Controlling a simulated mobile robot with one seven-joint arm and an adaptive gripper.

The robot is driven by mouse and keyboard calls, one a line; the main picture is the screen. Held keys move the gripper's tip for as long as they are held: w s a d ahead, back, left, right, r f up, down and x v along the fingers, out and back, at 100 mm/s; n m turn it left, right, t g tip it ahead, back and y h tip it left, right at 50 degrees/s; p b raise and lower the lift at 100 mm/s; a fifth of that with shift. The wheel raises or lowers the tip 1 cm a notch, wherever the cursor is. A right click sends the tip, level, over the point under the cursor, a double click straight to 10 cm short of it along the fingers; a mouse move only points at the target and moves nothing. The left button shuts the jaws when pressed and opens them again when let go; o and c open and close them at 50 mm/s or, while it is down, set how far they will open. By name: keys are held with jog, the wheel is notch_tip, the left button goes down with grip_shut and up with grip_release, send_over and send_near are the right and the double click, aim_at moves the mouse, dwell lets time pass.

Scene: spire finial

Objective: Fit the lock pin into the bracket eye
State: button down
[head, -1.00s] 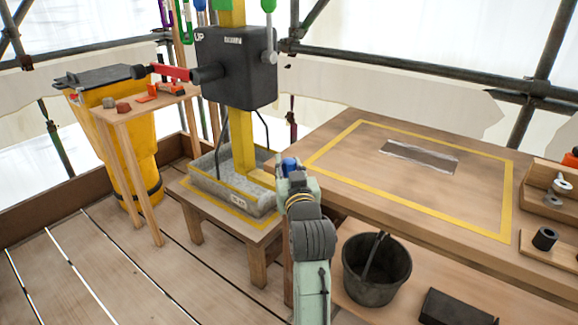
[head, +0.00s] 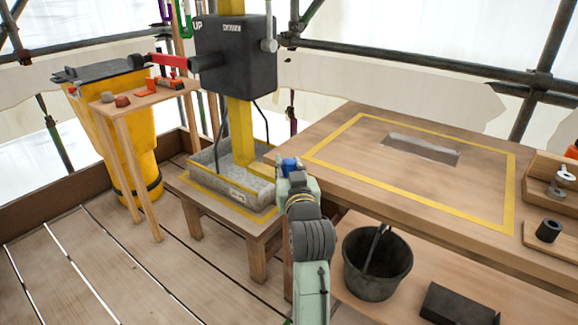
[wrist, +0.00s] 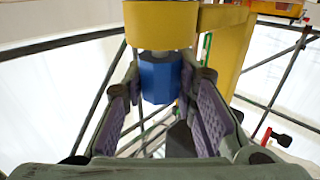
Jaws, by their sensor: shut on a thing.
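My gripper (head: 297,180) reaches out near the left end of the workbench, and its tip partly hides what lies behind it. In the wrist view my gripper (wrist: 163,88) has its jaws on either side of a blue faceted piece (wrist: 160,78), which I take to be the lock pin's head, and is shut on it. The head view shows the blue piece (head: 290,164) at the gripper's tip. A short grey stem runs from the blue piece up to a yellow round bracket end (wrist: 160,22) directly above. The eye itself is hidden, so I cannot tell how deep the stem sits.
A yellow post (head: 240,130) carries a dark box (head: 235,60) and rises from a grey basin (head: 250,190) on a low stand. The workbench (head: 330,195) is at right, with a black bucket (head: 377,268) below. A small side table (head: 120,112) stands left.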

jog(key=shift+f+b, duration=0.35)
jog(key=shift+f, duration=0.2)
jog(key=c, duration=1.2)
grip_release()
jog(key=s, duration=0.5)
jog(key=s+d, duration=0.1)
jog(key=s, duration=0.1)
jog(key=shift+s, duration=0.2)
